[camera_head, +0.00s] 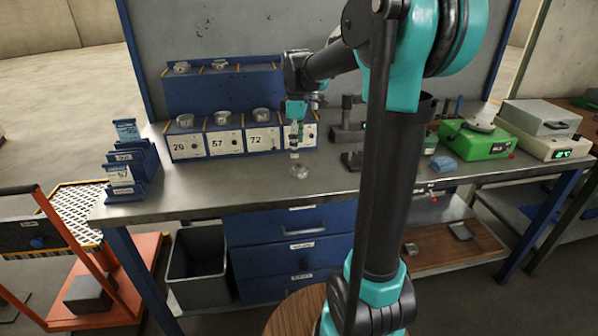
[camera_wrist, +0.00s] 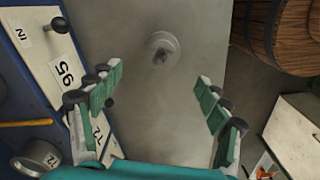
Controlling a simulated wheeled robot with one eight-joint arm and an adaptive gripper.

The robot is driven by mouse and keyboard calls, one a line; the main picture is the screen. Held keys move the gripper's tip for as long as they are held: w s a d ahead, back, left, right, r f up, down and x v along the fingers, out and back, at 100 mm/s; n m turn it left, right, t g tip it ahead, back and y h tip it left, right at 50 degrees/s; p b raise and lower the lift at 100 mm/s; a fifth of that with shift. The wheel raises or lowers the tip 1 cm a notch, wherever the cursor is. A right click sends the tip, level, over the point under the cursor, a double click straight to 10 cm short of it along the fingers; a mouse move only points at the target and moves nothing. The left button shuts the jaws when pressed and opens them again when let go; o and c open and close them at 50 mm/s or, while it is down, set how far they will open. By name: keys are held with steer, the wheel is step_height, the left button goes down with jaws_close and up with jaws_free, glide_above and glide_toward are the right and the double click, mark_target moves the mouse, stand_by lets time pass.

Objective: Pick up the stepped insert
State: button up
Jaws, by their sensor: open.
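The stepped insert (camera_head: 300,171) is a small round pale metal piece on the grey workbench, in front of the numbered bins. In the wrist view the stepped insert (camera_wrist: 161,48) shows from above as a round disc with a smaller dark centre, beyond the fingertips. My gripper (camera_head: 295,150) points down just above it in the head view. In the wrist view my gripper (camera_wrist: 158,88) has its two green-padded fingers wide apart, with nothing between them. The insert touches neither finger.
Numbered white-fronted bins (camera_head: 222,143) with round metal pieces on top stand behind. Blue card holders (camera_head: 130,165) are at the bench's left end. A dark metal fixture (camera_head: 349,125), a green device (camera_head: 475,140) and a grey box (camera_head: 540,118) stand right. The bench around the insert is clear.

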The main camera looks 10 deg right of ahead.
mark_target(299, 166)
steer(key=f, duration=0.8)
steer(key=shift+s+d, duration=0.2)
steer(key=shift+d, duration=0.05)
jaws_close()
steer(key=shift+r, duration=0.1)
stand_by(0.4)
